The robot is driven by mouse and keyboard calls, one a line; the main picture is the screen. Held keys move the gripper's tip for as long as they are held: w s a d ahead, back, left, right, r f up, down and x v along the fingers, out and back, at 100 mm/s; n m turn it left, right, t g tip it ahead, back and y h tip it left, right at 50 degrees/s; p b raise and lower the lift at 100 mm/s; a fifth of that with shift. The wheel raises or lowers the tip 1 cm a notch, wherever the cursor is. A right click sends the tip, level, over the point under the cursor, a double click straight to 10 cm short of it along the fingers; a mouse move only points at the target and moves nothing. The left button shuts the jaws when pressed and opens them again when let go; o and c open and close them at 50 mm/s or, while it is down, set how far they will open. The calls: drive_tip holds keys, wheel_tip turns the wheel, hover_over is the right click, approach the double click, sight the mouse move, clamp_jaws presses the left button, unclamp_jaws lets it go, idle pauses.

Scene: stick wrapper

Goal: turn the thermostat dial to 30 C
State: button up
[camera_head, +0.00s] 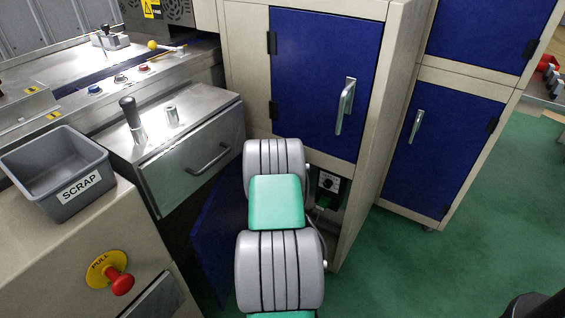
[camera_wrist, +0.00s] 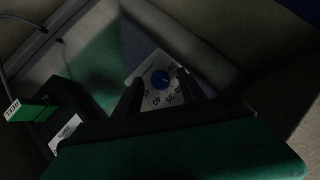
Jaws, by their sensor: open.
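Which number the knob points to is too small and dark to tell. My gripper (camera_wrist: 158,84) is open and empty, with one dark finger on each side of the knob; I cannot tell whether they touch it. In the head view a small pale dial plate (camera_head: 329,181) shows in the open lower compartment, just right of my arm. My arm hides my gripper there.
In the wrist view a black block with a green connector (camera_wrist: 32,112) and a cable sit left of the dial. In the head view, the compartment's blue door (camera_head: 217,245) stands open. A closed blue door (camera_head: 325,85) is above. A steel drawer (camera_head: 195,160) is left.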

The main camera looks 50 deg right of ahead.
drive_tip(key=p+v, duration=0.2)
drive_tip(key=v, duration=0.5)
drive_tip(key=shift+a, duration=0.25)
drive_tip(key=shift+s+r, duration=0.15)
